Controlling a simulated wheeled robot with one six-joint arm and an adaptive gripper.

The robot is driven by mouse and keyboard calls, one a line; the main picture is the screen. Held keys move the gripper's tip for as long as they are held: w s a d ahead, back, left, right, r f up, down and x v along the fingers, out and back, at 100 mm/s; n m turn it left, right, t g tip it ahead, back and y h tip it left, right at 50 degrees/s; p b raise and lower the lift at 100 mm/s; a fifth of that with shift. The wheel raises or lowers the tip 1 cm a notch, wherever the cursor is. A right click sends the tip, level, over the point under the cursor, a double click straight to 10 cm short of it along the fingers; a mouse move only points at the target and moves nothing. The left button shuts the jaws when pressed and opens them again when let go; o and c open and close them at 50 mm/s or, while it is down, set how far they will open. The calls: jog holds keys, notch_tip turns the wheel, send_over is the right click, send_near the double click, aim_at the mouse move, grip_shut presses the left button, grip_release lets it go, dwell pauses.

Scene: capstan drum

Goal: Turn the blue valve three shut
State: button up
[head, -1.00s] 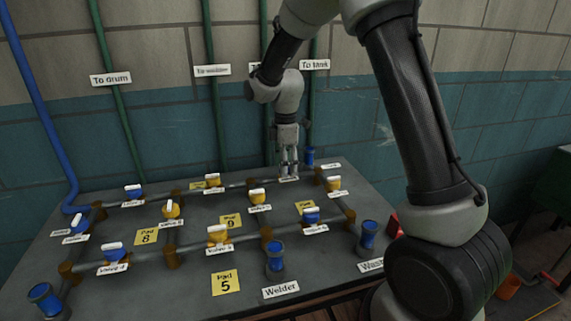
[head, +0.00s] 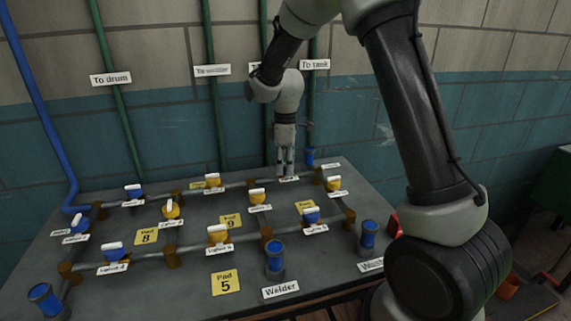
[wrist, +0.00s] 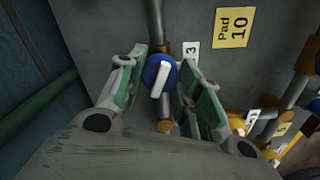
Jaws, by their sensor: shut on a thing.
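Blue valve three (wrist: 160,75), a round blue body with a white bar handle, sits on a pipe beside a label marked 3 (wrist: 191,48) in the wrist view. Its handle lies roughly along the pipe, slightly tilted. My gripper (wrist: 163,88) has one green-padded finger on each side of the valve and is shut on it. In the head view my gripper (head: 286,172) points down at the back right of the grey table, and its fingers hide the valve.
The grey table (head: 180,285) carries other blue and yellow valves, including a blue one (head: 311,215) and a yellow one (head: 218,235). Blue posts (head: 275,258) stand along the front. Green pipes (head: 210,110) run up the wall behind my gripper.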

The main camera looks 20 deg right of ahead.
jog(key=m, duration=1.3)
jog(key=shift+m, duration=0.3)
dwell(0.4)
jog(key=o, duration=1.1)
jog(key=shift+c, duration=0.2)
notch_tip(320, 180, up, 12)
